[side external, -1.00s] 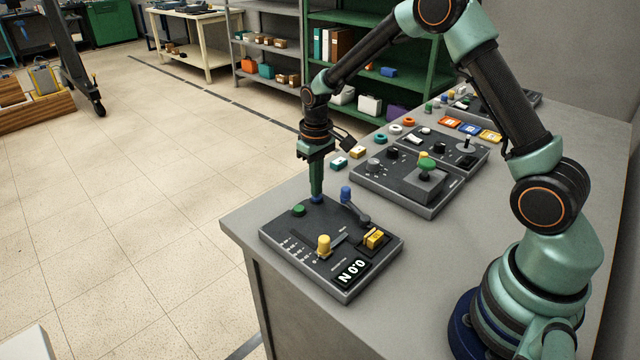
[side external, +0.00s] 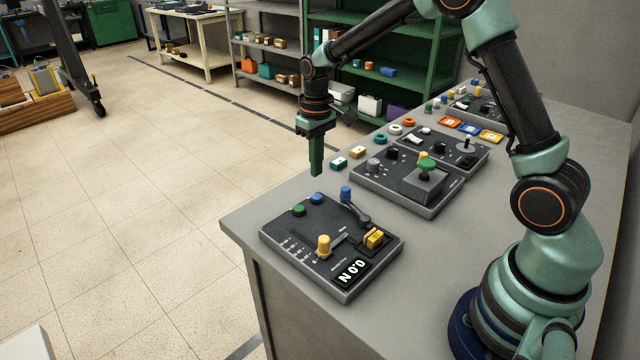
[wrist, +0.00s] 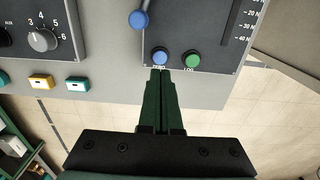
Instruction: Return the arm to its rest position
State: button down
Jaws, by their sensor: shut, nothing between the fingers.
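My gripper (side external: 316,172) is shut and empty. It points down and hangs in the air above the far edge of the nearest dark control panel (side external: 290,245). In the wrist view, my gripper's fingers (wrist: 160,75) lie together, with their tips appearing just below the blue ZERO button (wrist: 160,55). A green LOG button (wrist: 191,60) is beside it. In the side view, the blue button (side external: 317,198) is fully visible below the fingertips, with a gap between them. The panel also has a yellow knob (side external: 324,245) and a display reading "N 0.0" (side external: 354,272).
A blue-knobbed lever (side external: 346,194) rises at the panel's far right. More panels (side external: 410,190) and small coloured blocks (side external: 357,152) stand farther along the grey table (side external: 400,290). Green shelving (side external: 390,82) is behind. The air left of the gripper is clear.

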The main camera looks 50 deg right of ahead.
jog(key=shift+s+r, duration=0.1)
jog(key=shift+r, duration=0.3)
jog(key=s+a+r+t, duration=0.25)
jog(key=s+r, duration=0.45)
jog(key=r, duration=0.4)
jog(key=s+a+r+t, duration=0.1)
jog(key=s+r+t, duration=0.1)
jog(key=s, duration=0.8)
jog(key=shift+s+r+t, duration=0.3)
jog(key=shift+r+t, duration=0.1)
jog(key=shift+t, duration=0.15)
